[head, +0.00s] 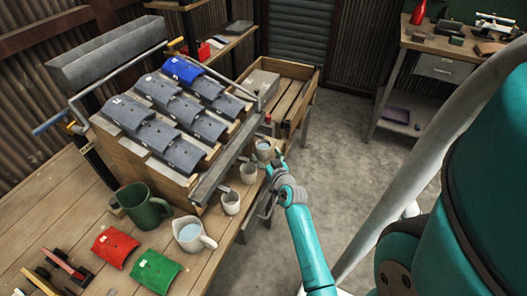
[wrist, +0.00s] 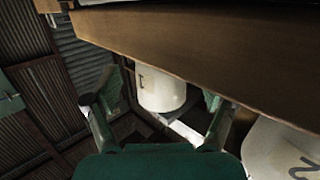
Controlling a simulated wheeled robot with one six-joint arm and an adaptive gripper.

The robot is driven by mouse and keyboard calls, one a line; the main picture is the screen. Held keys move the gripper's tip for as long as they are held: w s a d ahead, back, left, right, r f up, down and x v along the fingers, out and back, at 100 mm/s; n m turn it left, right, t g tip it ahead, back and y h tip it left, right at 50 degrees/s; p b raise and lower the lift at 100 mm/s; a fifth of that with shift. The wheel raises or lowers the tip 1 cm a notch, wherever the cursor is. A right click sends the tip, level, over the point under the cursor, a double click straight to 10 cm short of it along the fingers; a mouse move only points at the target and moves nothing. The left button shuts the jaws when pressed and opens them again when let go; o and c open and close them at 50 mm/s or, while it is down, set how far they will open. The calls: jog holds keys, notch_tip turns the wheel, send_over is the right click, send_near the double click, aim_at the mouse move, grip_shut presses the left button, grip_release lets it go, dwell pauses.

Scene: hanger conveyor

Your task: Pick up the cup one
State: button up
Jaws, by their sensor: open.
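A small pale cup (wrist: 162,92) stands between the two fingers of my gripper (wrist: 163,90) in the wrist view. A mark on its left side is too small to read surely. My gripper is open, one finger on each side of it. In the head view my gripper (head: 278,166) is at the bench's right edge, beside the farthest small cup (head: 263,150). A second pale cup, marked 2 (wrist: 285,150), is partly in view at the wrist view's lower right. Two more small cups, a middle one (head: 249,173) and a nearer one (head: 231,203), stand in the row.
A wooden board (wrist: 200,60) crosses the wrist view close above the cup. A rack of grey and blue curved pieces (head: 180,105) stands beside the cups. A green mug (head: 143,208), a white mug (head: 192,236), and red and green pieces lie nearer. Floor at right is clear.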

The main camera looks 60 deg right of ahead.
aim_at(266, 155)
jog(key=shift+x, duration=1.5)
jog(key=shift+r, duration=0.1)
jog(key=c, duration=1.3)
jog(key=shift+c, duration=0.2)
